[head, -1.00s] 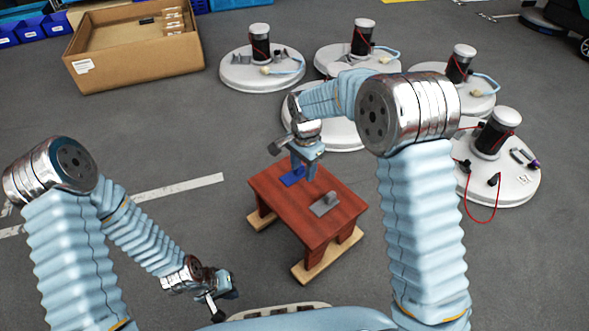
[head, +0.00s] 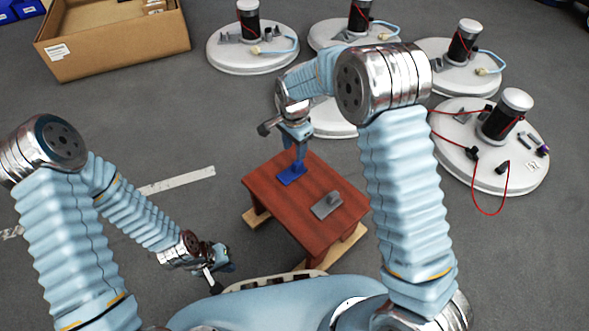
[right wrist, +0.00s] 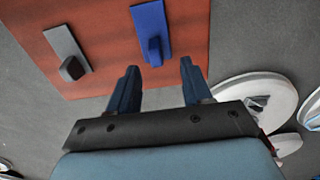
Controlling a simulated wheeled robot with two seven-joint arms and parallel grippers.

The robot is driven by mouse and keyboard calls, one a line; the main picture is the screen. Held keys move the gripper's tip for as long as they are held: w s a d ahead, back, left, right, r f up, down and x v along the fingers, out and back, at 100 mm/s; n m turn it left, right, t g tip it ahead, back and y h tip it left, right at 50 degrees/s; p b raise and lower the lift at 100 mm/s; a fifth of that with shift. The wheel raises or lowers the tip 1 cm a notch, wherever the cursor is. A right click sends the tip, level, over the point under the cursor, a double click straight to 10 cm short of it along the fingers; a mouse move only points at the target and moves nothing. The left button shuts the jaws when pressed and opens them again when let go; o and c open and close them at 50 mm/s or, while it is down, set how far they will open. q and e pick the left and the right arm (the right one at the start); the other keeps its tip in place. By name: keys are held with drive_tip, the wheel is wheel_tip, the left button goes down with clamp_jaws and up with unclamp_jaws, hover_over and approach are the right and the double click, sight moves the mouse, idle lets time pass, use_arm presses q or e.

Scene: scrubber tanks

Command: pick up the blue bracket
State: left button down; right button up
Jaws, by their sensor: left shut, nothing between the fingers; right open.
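The blue bracket (head: 291,177) lies on the red-brown table, with a flat plate and a raised block. It also shows in the right wrist view (right wrist: 150,24). My right gripper (head: 298,168) is over the table close to the bracket. In the right wrist view my right gripper (right wrist: 159,66) is open and empty. The bracket's raised block appears between and just beyond its fingertips; whether they touch it I cannot tell. My left gripper (head: 229,265) is shut and empty, low to the left of the table.
A grey bracket (head: 326,206) lies on the table (head: 270,198), right of the blue one; it also shows in the right wrist view (right wrist: 67,48). White round bases (head: 252,59) with black cylinders stand behind and right. A cardboard box (head: 115,48) stands at back left.

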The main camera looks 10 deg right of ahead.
sight(295, 164)
drive_tip(key=f, duration=0.2)
drive_tip(key=f+b, duration=0.1)
drive_tip(key=f, duration=0.1)
drive_tip(key=s+f, duration=0.1)
drive_tip(key=f, duration=0.2)
drive_tip(key=shift+c, duration=0.5)
clamp_jaws()
